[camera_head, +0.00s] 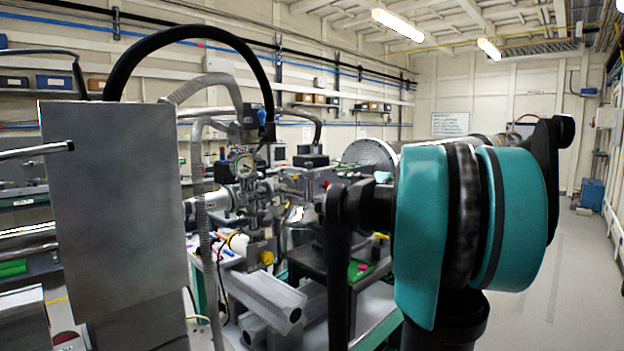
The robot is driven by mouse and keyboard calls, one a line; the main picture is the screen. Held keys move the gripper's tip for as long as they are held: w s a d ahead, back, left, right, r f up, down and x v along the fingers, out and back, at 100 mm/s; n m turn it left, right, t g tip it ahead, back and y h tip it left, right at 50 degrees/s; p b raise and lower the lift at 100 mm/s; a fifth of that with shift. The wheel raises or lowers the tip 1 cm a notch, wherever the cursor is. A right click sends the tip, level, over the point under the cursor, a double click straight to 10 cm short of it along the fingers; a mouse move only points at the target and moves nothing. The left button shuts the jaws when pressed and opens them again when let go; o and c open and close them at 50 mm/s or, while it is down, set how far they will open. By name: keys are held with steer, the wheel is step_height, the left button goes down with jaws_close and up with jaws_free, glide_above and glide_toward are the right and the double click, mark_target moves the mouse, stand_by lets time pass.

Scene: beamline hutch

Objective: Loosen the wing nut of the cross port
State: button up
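A metal vacuum assembly (250,205) with flanges, short pipes and a round gauge stands at the middle left, on the far side of a grey rail. It may hold the cross port, but I cannot single out that port. The wing nut is too small to tell apart at this distance. My arm (425,235), teal and black, fills the right of the view and hides part of the bench behind it. My gripper does not show, so its distance from the assembly cannot be told.
A large grey metal panel (115,220) blocks the near left. A grey ribbed hose (202,210) hangs before the assembly, and a thick black hose (195,32) arches above. A grey beam (268,298) lies in front. Open floor (580,270) shows at the right.

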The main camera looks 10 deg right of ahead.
mark_target(309, 177)
steer(key=x, duration=1.5)
steer(key=shift+a+f, duration=0.1)
steer(key=shift+s, duration=0.1)
jaws_close()
